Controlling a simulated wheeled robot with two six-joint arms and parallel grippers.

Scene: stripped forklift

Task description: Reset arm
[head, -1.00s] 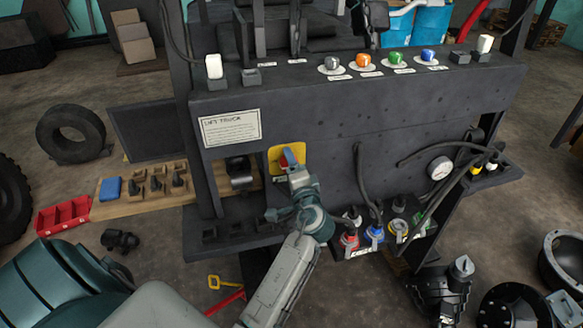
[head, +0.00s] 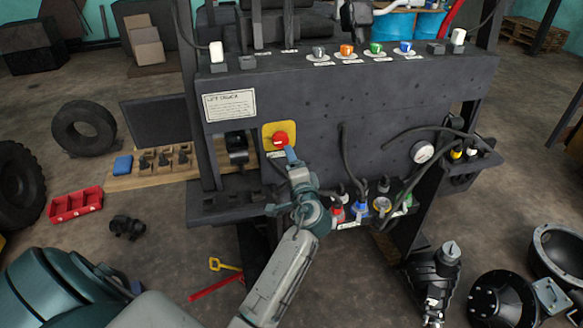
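My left arm reaches up from the bottom of the head view, and its gripper (head: 291,154) is in front of the dark forklift panel (head: 300,105). Its fingertips show as one narrow blue tip, so it looks shut, with nothing seen in it. The tip is just below and right of a red button (head: 280,140) on a yellow plate (head: 267,131). A small gap or touch between tip and button cannot be told apart.
Colored knobs (head: 347,50) line the panel's top. Black hoses and colored caps (head: 361,208) sit right of my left gripper. A wooden board (head: 140,172) and red tray (head: 75,204) lie left. Dark machine parts (head: 500,300) stand on the floor at lower right.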

